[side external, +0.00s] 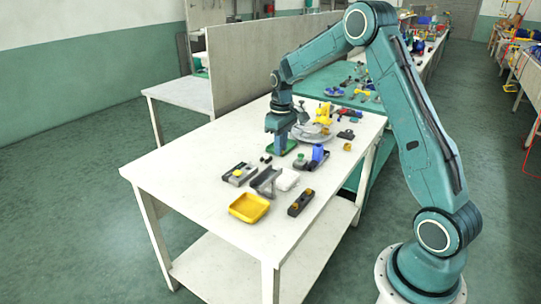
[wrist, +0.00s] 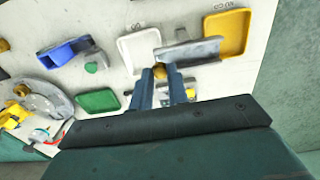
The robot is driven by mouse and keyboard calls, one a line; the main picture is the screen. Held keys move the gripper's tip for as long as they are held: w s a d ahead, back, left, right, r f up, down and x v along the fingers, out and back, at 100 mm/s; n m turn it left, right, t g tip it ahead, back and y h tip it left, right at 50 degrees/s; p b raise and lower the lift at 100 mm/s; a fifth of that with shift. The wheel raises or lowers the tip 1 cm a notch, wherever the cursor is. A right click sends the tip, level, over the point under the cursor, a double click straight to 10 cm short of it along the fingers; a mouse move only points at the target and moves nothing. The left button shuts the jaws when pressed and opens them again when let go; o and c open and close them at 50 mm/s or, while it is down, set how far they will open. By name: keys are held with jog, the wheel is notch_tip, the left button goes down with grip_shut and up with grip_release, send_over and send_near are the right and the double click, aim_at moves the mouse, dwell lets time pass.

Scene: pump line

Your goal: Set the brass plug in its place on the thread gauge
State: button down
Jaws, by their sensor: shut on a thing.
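My gripper (side external: 281,143) is over the green tray in the side view. In the wrist view my gripper (wrist: 160,76) has its fingers close together on a small brass plug (wrist: 160,71), held at the tips. The plug cannot be made out in the side view. A dark and grey fixture with a yellow spot (side external: 239,173), which may be the thread gauge, lies on the table nearer the side camera. In the wrist view it is partly hidden behind my fingers (wrist: 190,91). I cannot tell its seats apart.
Nearby are a grey channel (side external: 265,182), a white tray (side external: 288,179), a yellow tray (side external: 249,207), a green tray (wrist: 97,101), a blue holder (side external: 319,155) and a dark bar with brass pieces (side external: 300,202). The table's front left is clear.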

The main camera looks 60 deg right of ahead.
jog(key=shift+w+d, duration=0.65)
jog(key=shift+w, duration=6.45)
jog(key=shift+f, duration=2.8)
jog(key=shift+f, duration=0.25)
jog(key=shift+f, duration=2.2)
jog(key=shift+f, duration=0.3)
jog(key=c, duration=1.3)
grip_release()
